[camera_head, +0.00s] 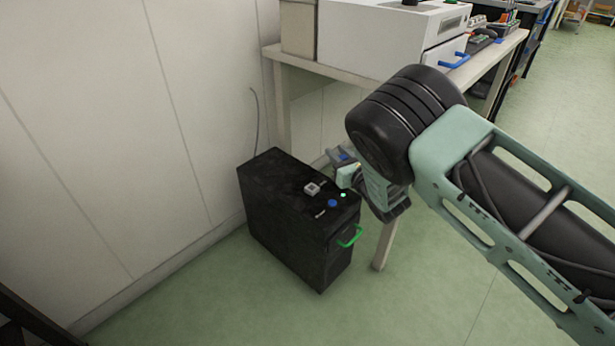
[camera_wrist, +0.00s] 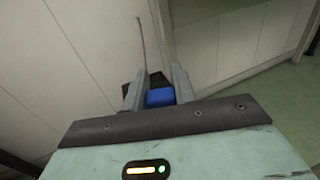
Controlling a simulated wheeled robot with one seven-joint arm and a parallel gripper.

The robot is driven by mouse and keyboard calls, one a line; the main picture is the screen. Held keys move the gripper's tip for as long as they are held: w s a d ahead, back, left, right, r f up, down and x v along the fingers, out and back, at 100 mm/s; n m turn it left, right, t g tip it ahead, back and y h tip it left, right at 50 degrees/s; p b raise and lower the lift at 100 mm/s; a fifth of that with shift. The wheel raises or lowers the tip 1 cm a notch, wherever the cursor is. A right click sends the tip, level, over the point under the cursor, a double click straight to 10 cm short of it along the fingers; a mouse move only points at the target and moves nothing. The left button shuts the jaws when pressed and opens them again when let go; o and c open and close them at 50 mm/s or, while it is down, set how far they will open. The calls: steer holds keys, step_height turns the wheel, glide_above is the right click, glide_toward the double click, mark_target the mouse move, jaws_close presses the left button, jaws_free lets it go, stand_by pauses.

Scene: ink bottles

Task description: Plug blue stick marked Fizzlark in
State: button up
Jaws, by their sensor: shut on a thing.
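My gripper (camera_head: 340,163) is shut on a blue stick, held above the right rear part of a black computer tower's top. In the wrist view the blue stick (camera_wrist: 160,97) sits between the two grey fingers of my gripper (camera_wrist: 159,88). Its marking cannot be read. The black tower (camera_head: 285,215) stands upright on the floor by the wall. Its top carries a small light-grey piece (camera_head: 312,189), a round blue button (camera_head: 332,203) and a small lit spot. No socket can be made out clearly. In the wrist view, part of the dark tower shows behind the fingers.
A green handle (camera_head: 350,237) juts from the tower's front. A table (camera_head: 390,72) with a white machine (camera_head: 385,38) stands behind, its front leg close to the tower's right side. A thin cable (camera_head: 255,115) rises behind the tower. The floor in front is clear.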

steer(key=w+a+f+n+g+y+b, duration=0.3)
steer(key=a+b, duration=0.6)
steer(key=b, duration=1.5)
steer(key=shift+w+f+n+g+y, duration=0.45)
steer(key=shift+w+f+y, duration=0.25)
steer(key=shift+w+f, duration=0.65)
steer(key=shift+w, duration=0.1)
steer(key=shift+f+b, duration=0.9)
steer(key=shift+f, duration=1.45)
steer(key=shift+f+b, duration=0.25)
steer(key=shift+b, duration=0.2)
steer(key=shift+d+r+b, duration=0.1)
steer(key=shift+b, duration=0.5)
steer(key=shift+f+b, duration=0.9)
steer(key=shift+b, duration=0.6)
